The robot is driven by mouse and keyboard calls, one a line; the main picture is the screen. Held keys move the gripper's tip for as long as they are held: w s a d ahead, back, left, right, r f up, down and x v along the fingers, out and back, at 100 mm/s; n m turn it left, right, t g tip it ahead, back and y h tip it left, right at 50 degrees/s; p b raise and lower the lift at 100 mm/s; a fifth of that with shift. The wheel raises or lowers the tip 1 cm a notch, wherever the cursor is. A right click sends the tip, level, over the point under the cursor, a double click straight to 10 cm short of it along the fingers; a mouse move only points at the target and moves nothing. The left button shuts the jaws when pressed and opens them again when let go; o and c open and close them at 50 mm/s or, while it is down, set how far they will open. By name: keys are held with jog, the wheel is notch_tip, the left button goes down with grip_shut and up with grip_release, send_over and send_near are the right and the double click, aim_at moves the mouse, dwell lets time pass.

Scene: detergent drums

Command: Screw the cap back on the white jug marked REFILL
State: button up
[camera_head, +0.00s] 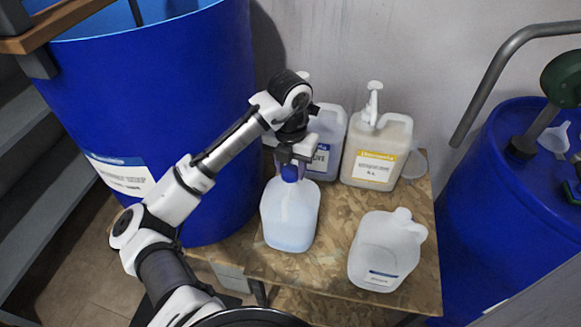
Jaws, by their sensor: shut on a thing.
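My gripper (290,164) points down, shut on a blue cap (290,174) at the neck of a translucent white jug (289,220). This jug stands upright on the board and holds pale bluish liquid. The cap is over the jug's mouth; I cannot tell whether it is seated or threaded. No REFILL mark is readable on this jug. Another white jug (386,246) stands to the right, with a small blue-and-white label low on its front that is too small to read. My gripper partly hides the cap and neck.
The jugs stand on a chipboard top (335,240). Behind are a pump bottle with a yellow label (378,152) and a blue-labelled jug (329,138). Large blue drums stand left (170,100) and right (490,200). A grey rail (495,80) rises at right. Bare board lies between the front jugs.

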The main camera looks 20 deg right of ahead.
jog(key=shift+f, duration=0.1)
jog(key=m+b, duration=0.1)
jog(key=m, duration=0.2)
jog(key=shift+f+m+b, duration=0.1)
jog(key=shift+m+b, duration=0.2)
jog(key=shift+b, duration=0.05)
jog(key=o, duration=0.7)
jog(key=shift+m, duration=0.3)
jog(key=o, duration=0.9)
jog(key=shift+r, duration=0.25)
jog(key=shift+r+p, duration=3.5)
jog(key=shift+r, duration=0.5)
jog(key=shift+d, duration=0.1)
